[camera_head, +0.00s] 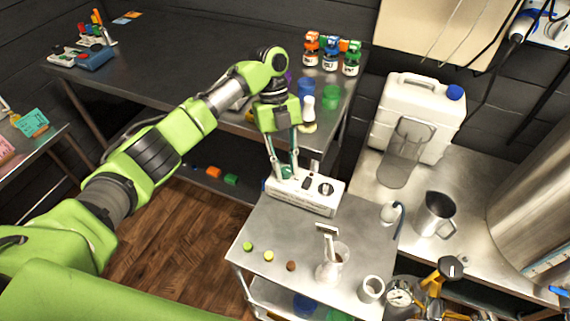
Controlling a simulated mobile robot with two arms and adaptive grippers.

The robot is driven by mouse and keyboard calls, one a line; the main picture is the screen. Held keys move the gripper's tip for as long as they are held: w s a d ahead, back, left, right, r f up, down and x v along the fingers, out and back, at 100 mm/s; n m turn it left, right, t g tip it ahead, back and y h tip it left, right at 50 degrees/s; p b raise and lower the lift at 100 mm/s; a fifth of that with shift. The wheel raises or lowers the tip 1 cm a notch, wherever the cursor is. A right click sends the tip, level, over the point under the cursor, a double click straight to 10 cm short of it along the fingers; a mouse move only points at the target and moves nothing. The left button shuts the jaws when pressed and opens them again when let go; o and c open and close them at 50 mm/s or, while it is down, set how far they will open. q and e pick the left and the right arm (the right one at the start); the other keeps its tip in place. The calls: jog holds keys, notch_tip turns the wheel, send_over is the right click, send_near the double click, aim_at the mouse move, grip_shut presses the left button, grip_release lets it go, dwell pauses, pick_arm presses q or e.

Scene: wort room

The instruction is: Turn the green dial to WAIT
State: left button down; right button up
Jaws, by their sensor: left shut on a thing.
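A white control box (305,197) stands on the back of the small steel cart. The green dial (286,172) is at the left end of its top face, mostly hidden by my fingers. My left gripper (285,170) comes down from above, with its fingers shut around the dial. A dark switch (307,182) and a black knob (326,189) sit to the right on the same box. The dial's pointer and any WAIT marking are too small or hidden to read. My right gripper is not in view.
A white jerrycan (415,115) and a metal jug (433,215) stand on the right bench. Jars stand on the dark table (190,55) behind.

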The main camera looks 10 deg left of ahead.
pick_arm(q)
jog(key=shift+f, duration=0.1)
jog(key=c, duration=1.8)
grip_release()
jog(key=shift+c, duration=0.2)
jog(key=v, duration=1.2)
